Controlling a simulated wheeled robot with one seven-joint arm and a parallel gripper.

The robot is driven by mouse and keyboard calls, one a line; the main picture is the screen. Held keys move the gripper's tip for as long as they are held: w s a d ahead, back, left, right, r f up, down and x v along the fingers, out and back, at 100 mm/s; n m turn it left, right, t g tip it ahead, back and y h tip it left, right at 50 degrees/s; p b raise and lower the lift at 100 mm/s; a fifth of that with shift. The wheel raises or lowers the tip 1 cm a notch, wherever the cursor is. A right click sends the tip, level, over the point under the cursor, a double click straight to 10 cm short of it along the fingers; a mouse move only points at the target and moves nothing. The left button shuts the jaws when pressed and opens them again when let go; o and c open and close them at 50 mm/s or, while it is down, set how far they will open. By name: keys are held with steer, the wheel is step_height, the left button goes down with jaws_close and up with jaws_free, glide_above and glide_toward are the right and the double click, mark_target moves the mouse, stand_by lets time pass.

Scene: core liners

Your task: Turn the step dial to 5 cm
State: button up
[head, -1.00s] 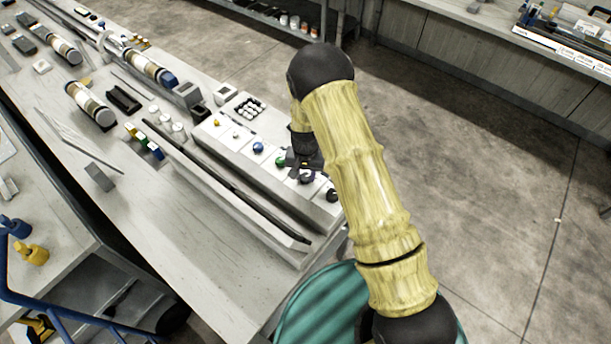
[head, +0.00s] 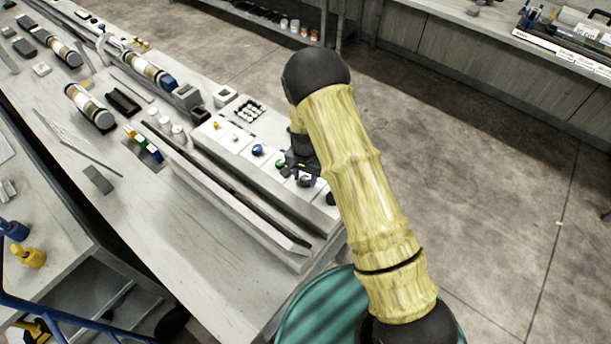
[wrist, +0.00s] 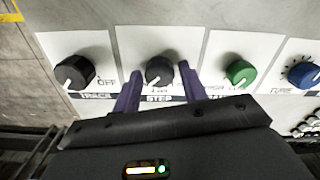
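The step dial (wrist: 159,71) is a dark round knob on a white plate labelled STEP in the wrist view. Its white pointer mark aims toward the lower left there; the scale print around it is partly hidden and too blurred to read. My gripper (wrist: 158,73) has two purple fingers, one on each side of the knob. The fingers are open, with a small gap visible on each side of it. In the head view my gripper (head: 303,173) is over the near end of the control panel (head: 270,186), and it mostly hides the step dial.
A long trough with a dark rod (head: 230,190) runs along the panel. Open floor lies to the right.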

mark_target(305, 178)
steer(key=shift+o, duration=0.6)
steer(key=shift+r, duration=0.1)
step_height(305, 178, up, 17)
steer(key=b, duration=0.3)
steer(key=s+d+r+n+t, duration=0.1)
steer(key=s+d+r+n, duration=0.1)
steer(key=s+d, duration=0.5)
steer(key=s+d+r+n+t, duration=0.1)
steer(key=s+d+r+n, duration=0.1)
steer(key=s+d, duration=0.6)
steer(key=s+r, duration=0.1)
steer(key=s, duration=0.2)
steer(key=shift+s+d+n+t, duration=0.3)
steer(key=shift+n, duration=0.1)
